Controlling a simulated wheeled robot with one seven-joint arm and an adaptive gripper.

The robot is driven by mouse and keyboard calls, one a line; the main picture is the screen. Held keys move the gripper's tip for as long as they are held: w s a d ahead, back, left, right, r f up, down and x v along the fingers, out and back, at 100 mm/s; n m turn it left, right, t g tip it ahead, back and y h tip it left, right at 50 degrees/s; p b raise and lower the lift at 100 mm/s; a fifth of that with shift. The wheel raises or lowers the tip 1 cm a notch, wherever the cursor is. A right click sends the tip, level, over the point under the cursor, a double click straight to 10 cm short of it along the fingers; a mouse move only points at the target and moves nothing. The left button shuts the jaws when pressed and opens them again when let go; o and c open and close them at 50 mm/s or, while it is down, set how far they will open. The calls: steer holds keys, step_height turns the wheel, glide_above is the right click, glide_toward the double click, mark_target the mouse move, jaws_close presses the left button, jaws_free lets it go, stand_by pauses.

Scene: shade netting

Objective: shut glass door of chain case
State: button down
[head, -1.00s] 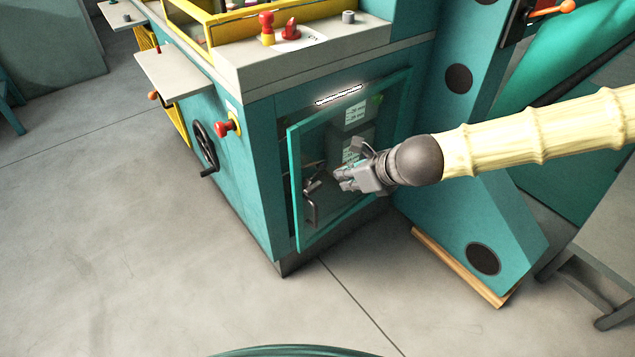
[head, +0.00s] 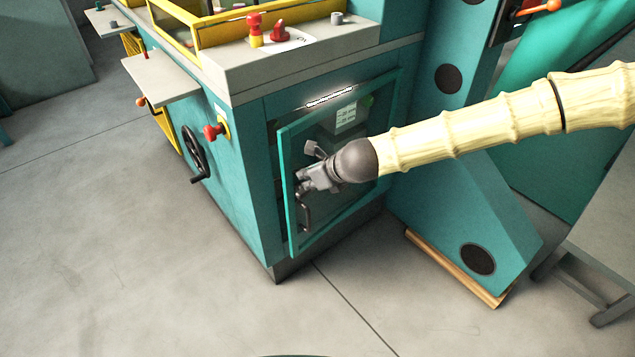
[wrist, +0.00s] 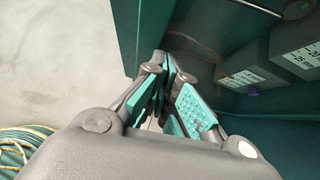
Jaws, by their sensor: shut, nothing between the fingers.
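The chain case's glass door (head: 284,190) has a teal frame and stands ajar, its left edge out from the case front. A grey bar handle (head: 306,217) is low on its left side. My gripper (head: 303,186) is shut and empty, in front of the glass near the left edge, just above the handle. In the wrist view its teal-padded fingers (wrist: 168,66) meet at the tips near a teal upright edge (wrist: 128,40). I cannot tell whether they touch the door. My wrist and gripper hide the middle of the glass.
Labelled dark boxes (wrist: 292,62) are inside the case. A red knob (head: 213,132) and black handwheel (head: 196,152) are on the machine's left side. A teal leg (head: 465,215) on a wooden strip stands to the right. The floor at front left is clear.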

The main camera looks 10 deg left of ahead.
steer(key=shift+w+a, duration=0.35)
steer(key=shift+a, duration=0.1)
